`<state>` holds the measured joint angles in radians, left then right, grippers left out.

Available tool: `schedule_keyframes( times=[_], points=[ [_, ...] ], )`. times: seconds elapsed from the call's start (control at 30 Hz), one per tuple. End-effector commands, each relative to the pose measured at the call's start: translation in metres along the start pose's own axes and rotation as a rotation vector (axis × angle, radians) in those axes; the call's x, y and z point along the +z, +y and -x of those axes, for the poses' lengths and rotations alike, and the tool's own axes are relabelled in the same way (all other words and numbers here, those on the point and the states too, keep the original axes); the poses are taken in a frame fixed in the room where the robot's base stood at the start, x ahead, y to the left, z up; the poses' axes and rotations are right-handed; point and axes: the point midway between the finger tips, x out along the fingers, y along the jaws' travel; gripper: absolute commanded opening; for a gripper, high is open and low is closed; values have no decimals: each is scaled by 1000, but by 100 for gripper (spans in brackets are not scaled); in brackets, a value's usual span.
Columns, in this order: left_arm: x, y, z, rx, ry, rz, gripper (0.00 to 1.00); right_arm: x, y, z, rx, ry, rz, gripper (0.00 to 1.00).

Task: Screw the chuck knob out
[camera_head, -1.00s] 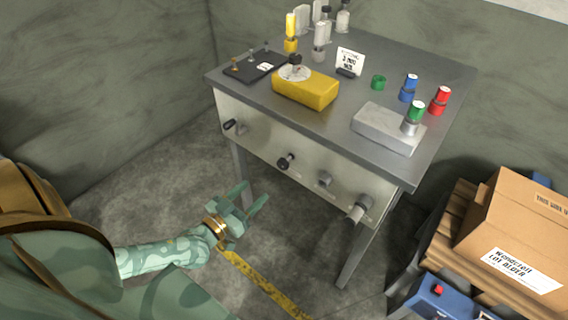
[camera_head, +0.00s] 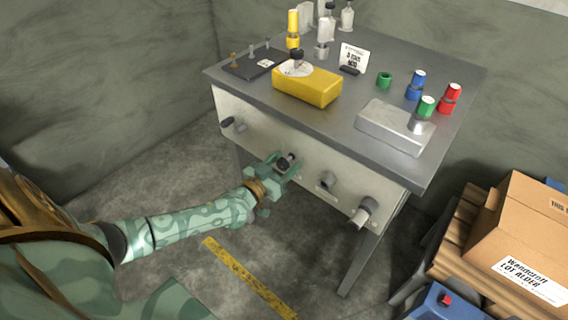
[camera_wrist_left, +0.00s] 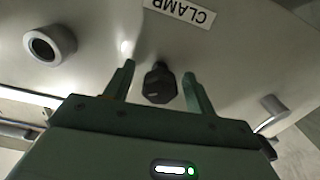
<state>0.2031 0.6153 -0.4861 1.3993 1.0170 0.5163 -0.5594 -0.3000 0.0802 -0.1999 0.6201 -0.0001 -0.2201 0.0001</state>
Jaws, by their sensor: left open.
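A dark faceted knob (camera_head: 284,164) sticks out of the table's pale front panel (camera_head: 310,172). In the left wrist view the knob (camera_wrist_left: 160,84) sits between the fingers, beside an upside-down label (camera_wrist_left: 180,12) reading CLAMP. I see no label reading chuck. My left gripper (camera_head: 287,164) is open at the panel, its fingers on either side of the knob. In the wrist view, gaps show between the knob and both fingers of the gripper (camera_wrist_left: 160,82). My right gripper is not in view.
The panel also carries a dark handle (camera_head: 232,124), a grey stub (camera_head: 327,181) and a larger grey cylinder (camera_head: 364,212). On the tabletop stand a yellow block (camera_head: 307,87) and a grey block (camera_head: 395,128). A cardboard box (camera_head: 520,235) stands at the right.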

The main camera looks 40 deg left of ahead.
Motion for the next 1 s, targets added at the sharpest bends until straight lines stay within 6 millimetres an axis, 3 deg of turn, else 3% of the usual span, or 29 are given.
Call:
schedule_keyframes(
  times=[0.03, 0.17, 0.2, 0.57, 1.0],
  points=[
    [0, 0, 0, 0, 0, 0, 50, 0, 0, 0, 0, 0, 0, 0],
    [0, 0, 0, 0, 0, 0, 14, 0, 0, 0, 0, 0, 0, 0],
    [0, 0, 0, 0, 0, 0, 11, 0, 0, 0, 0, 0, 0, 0],
    [0, 0, 0, 0, 0, 44, 11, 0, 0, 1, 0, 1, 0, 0],
    [0, 0, 1, -1, -1, 372, 11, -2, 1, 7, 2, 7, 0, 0]
  ],
)
